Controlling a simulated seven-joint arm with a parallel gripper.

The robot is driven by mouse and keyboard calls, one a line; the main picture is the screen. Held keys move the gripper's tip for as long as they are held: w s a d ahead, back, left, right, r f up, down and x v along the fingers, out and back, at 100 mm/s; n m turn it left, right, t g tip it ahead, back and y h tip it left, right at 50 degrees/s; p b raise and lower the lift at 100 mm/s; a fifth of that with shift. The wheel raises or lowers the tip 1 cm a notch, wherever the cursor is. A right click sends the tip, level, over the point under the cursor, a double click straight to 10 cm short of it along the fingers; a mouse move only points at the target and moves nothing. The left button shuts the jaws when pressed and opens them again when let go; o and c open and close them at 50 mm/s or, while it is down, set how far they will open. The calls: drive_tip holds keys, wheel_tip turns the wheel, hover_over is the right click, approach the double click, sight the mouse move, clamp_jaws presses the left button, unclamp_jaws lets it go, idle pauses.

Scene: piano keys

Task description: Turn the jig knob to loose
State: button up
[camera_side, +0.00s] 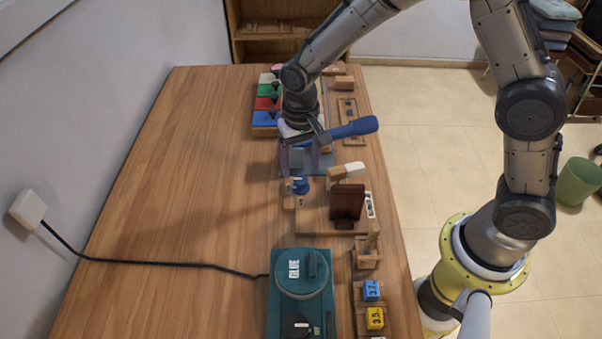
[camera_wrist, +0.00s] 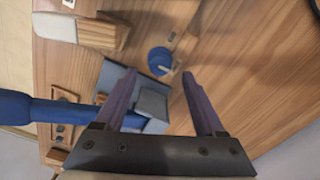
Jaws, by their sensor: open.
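A round blue knob (camera_side: 300,186) with a pale pointer stands at the left end of the wooden jig board (camera_side: 312,222). It also shows in the wrist view (camera_wrist: 159,61), ahead of my fingers and between their lines. I take it for the jig knob; its markings are too small to read. My gripper (camera_side: 312,168) has two purple fingers, spread apart and empty, also in the wrist view (camera_wrist: 160,75). It hangs over a blue-grey stand (camera_side: 285,160), just behind the knob and apart from it. A dark brown block (camera_side: 347,203) stands upright on the board.
A thick blue handle (camera_side: 352,128) sticks out right beside my gripper. A white-and-wood brush-like piece (camera_side: 348,171) lies near the board. A teal glue machine (camera_side: 302,275) stands in front, with its black cable to the left. Colored trays (camera_side: 268,103) stand behind.

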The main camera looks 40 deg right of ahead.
sight(301, 179)
drive_tip(key=shift+f, duration=1.9)
drive_tip(key=shift+c, duration=0.4)
clamp_jaws()
